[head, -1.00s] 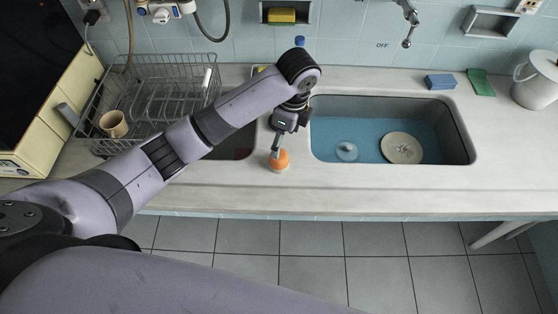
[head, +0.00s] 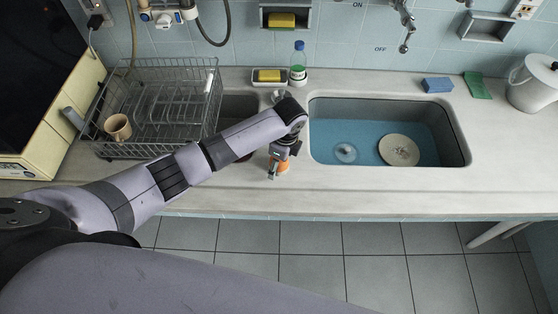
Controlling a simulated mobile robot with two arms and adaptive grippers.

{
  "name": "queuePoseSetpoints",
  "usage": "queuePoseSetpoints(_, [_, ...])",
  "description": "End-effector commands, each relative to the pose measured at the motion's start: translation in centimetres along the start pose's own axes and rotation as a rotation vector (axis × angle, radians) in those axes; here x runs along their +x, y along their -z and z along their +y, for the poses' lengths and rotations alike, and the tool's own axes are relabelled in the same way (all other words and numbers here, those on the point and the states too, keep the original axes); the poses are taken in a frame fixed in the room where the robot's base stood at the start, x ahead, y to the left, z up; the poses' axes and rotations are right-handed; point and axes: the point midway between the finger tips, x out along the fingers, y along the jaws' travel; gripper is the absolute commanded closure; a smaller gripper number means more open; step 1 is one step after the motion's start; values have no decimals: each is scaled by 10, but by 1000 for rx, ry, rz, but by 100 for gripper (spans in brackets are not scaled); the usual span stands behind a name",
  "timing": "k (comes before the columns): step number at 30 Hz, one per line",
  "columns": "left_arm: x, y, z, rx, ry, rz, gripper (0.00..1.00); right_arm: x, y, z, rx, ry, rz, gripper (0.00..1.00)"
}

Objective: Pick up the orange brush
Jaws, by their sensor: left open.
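The orange brush (head: 284,166) stands on the counter strip between the two sink basins, near the front. Only part of its orange body shows, because my left gripper (head: 273,172) is in front of and over it. The gripper points down at the brush and is open. I cannot tell whether the fingers touch the brush or straddle it. My right gripper is not in view.
A blue-bottomed sink (head: 360,116) with a plate (head: 398,150) lies to the right. A wire dish rack (head: 165,95) with a tan mug (head: 117,127) stands to the left. A bottle (head: 298,66) and a yellow sponge (head: 269,75) are behind. The front counter is clear.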

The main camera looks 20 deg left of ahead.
Motion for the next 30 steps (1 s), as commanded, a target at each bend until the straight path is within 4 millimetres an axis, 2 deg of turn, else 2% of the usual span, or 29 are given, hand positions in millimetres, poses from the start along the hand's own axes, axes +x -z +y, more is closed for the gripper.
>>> queuePoseSetpoints(4, [0, 0, 0, 0, 0, 0, 29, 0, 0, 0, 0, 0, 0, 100])
queuePoseSetpoints(27, [0, 0, 0, -1, 0, 0, 80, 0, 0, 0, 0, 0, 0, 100])
queuePoseSetpoints(30, [-1, 0, 0, -1, 0, 0, 80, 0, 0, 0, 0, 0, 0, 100])
